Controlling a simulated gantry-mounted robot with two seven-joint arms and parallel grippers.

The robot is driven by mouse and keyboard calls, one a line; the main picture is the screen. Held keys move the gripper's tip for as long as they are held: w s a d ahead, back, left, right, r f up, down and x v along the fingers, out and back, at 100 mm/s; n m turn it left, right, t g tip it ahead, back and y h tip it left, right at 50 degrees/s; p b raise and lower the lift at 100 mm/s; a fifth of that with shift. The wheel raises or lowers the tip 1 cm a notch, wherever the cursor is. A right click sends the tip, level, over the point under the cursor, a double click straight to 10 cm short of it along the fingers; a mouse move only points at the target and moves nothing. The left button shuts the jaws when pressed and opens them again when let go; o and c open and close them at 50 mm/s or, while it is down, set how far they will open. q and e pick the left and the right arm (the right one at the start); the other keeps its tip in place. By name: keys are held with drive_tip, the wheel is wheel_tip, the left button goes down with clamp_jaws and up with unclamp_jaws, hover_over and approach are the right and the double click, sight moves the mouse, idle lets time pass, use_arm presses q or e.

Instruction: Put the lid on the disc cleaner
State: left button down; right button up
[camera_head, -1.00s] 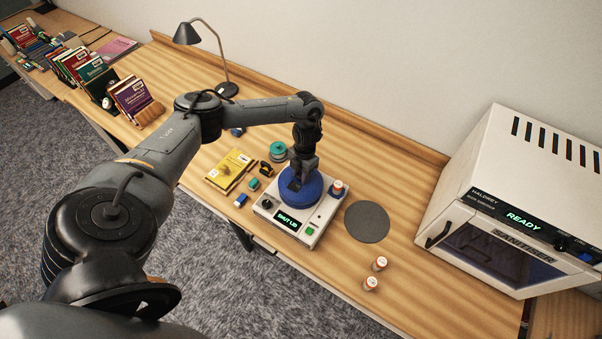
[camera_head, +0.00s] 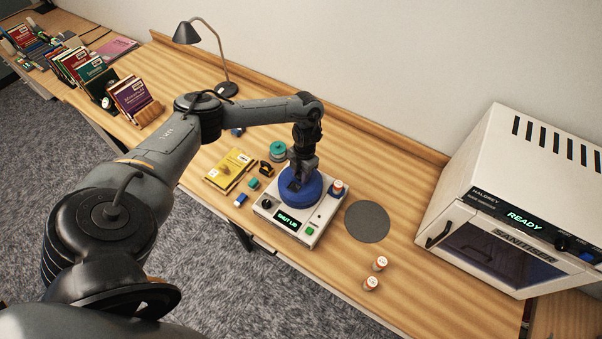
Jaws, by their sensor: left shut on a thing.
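The disc cleaner (camera_head: 267,213) is a white box on the table, with a dark knob, a green button and a small display that seems to read "SHUT LID". A round blue lid (camera_head: 300,198) sits on or just over its top; I cannot tell whether it is fully seated. My left gripper (camera_head: 301,178) points down from above and is shut on the lid at its middle. The gripper hides part of the lid. A small orange-and-white bottle (camera_head: 337,188) stands at the cleaner's back right corner. My right gripper is not in view.
A dark round mat (camera_head: 367,221) lies right of the cleaner, with two small bottles (camera_head: 375,273) in front of it. A large white sanitizer (camera_head: 510,215) stands at right. A yellow booklet (camera_head: 230,170), teal spools (camera_head: 278,151) and small blocks lie left. A lamp (camera_head: 205,60) stands behind.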

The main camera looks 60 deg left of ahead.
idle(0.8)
use_arm(q)
drive_tip(key=c, duration=0.7)
unclamp_jaws()
drive_tip(key=shift+o, duration=0.2)
drive_tip(key=o, duration=0.4)
drive_tip(key=shift+o, duration=0.2)
drive_tip(key=shift+r, duration=0.1)
